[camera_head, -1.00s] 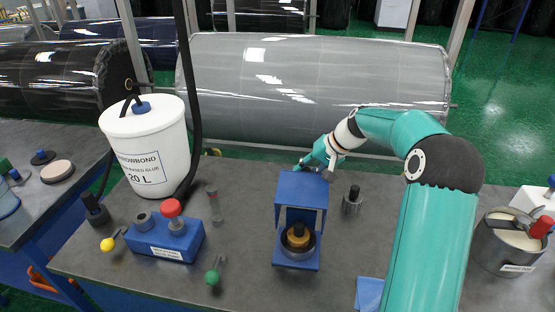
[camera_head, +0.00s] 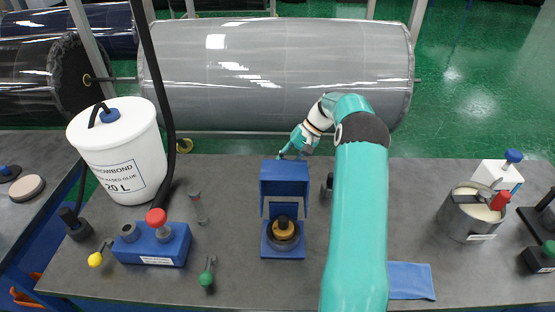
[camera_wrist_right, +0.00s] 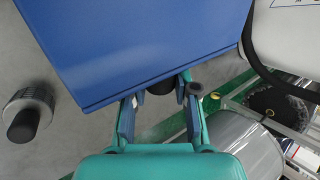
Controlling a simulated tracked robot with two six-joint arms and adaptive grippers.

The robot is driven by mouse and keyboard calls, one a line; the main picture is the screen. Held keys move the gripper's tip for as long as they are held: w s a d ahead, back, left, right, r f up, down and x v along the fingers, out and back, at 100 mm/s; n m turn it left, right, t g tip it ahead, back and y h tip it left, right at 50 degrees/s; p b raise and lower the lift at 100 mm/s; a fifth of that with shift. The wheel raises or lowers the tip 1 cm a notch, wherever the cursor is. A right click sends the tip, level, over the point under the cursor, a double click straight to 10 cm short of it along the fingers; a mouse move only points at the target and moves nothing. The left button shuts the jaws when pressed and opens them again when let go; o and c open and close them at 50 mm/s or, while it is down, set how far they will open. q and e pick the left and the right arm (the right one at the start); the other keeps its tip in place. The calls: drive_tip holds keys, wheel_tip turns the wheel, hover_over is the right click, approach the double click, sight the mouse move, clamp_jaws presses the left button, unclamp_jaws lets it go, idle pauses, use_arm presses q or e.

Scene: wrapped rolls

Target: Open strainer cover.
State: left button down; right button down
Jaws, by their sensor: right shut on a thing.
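The blue strainer housing (camera_head: 285,252) stands on the grey bench in the head view, with a round brass and black part (camera_head: 284,230) in its open lower front. Its blue cover (camera_head: 285,180) stands above that part. The cover also fills much of the right wrist view (camera_wrist_right: 140,45) as a broad blue panel. My right gripper (camera_head: 287,154) is at the cover's back edge. In the wrist view its fingers (camera_wrist_right: 160,100) are closed about a dark knob (camera_wrist_right: 160,88) at the panel's edge, partly hidden by the panel. My left gripper is not in view.
A white glue bucket (camera_head: 118,150) and a blue block with a red knob (camera_head: 155,242) stand left. A grey pot (camera_head: 470,215) stands right, a blue cloth (camera_head: 410,281) nearer. A small metal cylinder (camera_wrist_right: 28,112) is beside the housing. A large wrapped roll (camera_head: 280,75) lies behind the bench.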

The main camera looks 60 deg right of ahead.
drive_tip(key=shift+w, duration=0.15)
drive_tip(key=c, duration=0.8)
unclamp_jaws()
drive_tip(key=shift+w, duration=0.1)
drive_tip(key=shift+c, duration=0.2)
drive_tip(key=v, duration=1.2)
drive_tip(key=shift+a, duration=0.1)
